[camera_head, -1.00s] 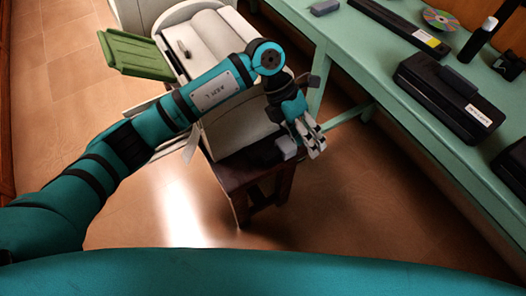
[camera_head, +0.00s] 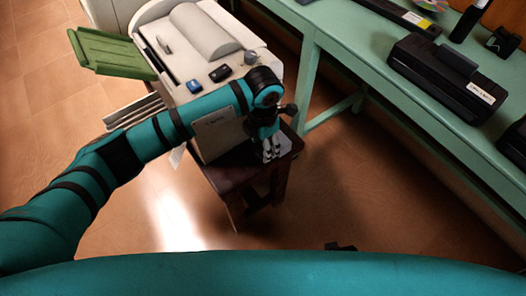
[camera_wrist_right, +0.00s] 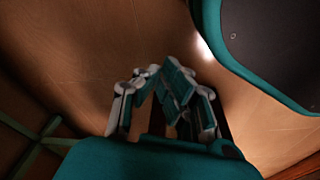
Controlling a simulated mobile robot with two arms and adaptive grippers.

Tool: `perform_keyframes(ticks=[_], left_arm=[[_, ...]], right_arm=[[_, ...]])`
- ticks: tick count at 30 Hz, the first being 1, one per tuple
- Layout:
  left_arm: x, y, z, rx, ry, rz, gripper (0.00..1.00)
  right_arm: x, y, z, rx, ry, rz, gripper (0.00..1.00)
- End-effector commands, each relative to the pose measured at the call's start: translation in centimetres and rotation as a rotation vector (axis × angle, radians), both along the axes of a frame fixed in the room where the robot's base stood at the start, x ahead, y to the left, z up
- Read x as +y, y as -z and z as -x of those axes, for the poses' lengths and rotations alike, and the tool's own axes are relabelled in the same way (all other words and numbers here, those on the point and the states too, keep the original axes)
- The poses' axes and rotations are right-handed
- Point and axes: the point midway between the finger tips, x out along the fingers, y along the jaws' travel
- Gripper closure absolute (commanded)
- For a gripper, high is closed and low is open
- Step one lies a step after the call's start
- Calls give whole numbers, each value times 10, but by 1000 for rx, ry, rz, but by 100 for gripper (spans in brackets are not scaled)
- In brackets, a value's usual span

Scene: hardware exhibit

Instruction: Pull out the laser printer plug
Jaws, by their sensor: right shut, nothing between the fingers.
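The large off-white printer (camera_head: 205,45) stands on a dark wooden stand (camera_head: 232,176) in the head view. I cannot make out its plug. A small light-grey block (camera_head: 285,143) sits at the stand's right corner. My left gripper (camera_head: 271,157) points down beside this block, over the stand's top. Its fingers look close together, but I cannot tell whether they are shut or touch anything. My right gripper (camera_wrist_right: 172,82) is shut and empty in the right wrist view, above the brown floor.
A green bench (camera_head: 355,70) runs along the right, bearing a black printer (camera_head: 445,85) and other devices. A green panel (camera_head: 112,52) sticks out left of the off-white printer. Small blue (camera_head: 194,86) and black (camera_head: 220,73) items lie on top.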

Motion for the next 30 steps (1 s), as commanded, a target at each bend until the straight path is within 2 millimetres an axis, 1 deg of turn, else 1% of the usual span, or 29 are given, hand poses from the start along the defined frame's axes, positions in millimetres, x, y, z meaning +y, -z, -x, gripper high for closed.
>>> perform_keyframes(ticks=[1,3,7,12,19,30], left_arm=[[0,11,1,3,-1,0,46],[0,22,1,3,0,0,46],[-1,35,0,0,0,1,46],[-1,41,0,0,0,1,46],[-1,42,0,0,0,1,46],[0,41,0,-1,0,1,95]], right_arm=[[0,-2,-2,-3,0,-1,100],[1,-6,-5,-6,1,0,100],[1,-11,-9,-9,2,-1,100],[1,-14,-10,-10,2,0,100],[1,-14,-10,-9,2,0,100],[1,-14,-10,-10,2,0,100]])
